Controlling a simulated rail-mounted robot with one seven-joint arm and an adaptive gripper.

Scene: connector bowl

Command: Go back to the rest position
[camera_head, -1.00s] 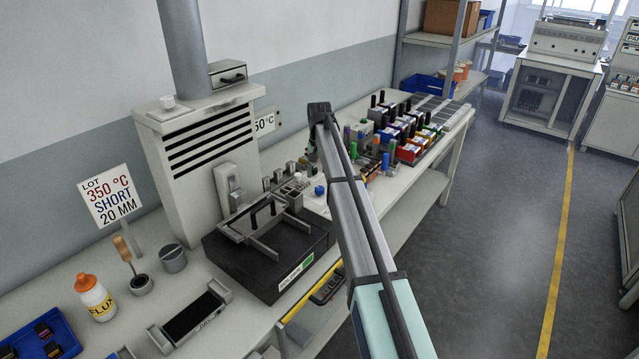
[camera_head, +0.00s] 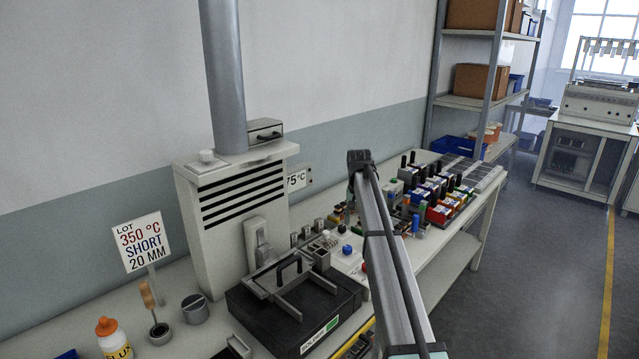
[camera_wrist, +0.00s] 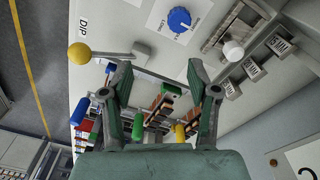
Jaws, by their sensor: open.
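My gripper shows in the wrist view (camera_wrist: 157,80) with its two green-grey fingers spread apart and nothing between them. It is above the workbench, over a panel with a blue knob (camera_wrist: 180,19) and a yellow-ball lever (camera_wrist: 78,53). In the head view my arm reaches out over the bench and bends down at its far end; the fingers are mostly hidden behind the arm there. No held object shows in either view.
A black solder pot (camera_head: 300,315) with a metal frame stands left of my arm. Behind it is a vented white unit (camera_head: 235,215) with a pipe. Coloured connector bins (camera_head: 440,210) lie beyond the arm. A lot sign (camera_head: 141,242) stands at left. The right floor is clear.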

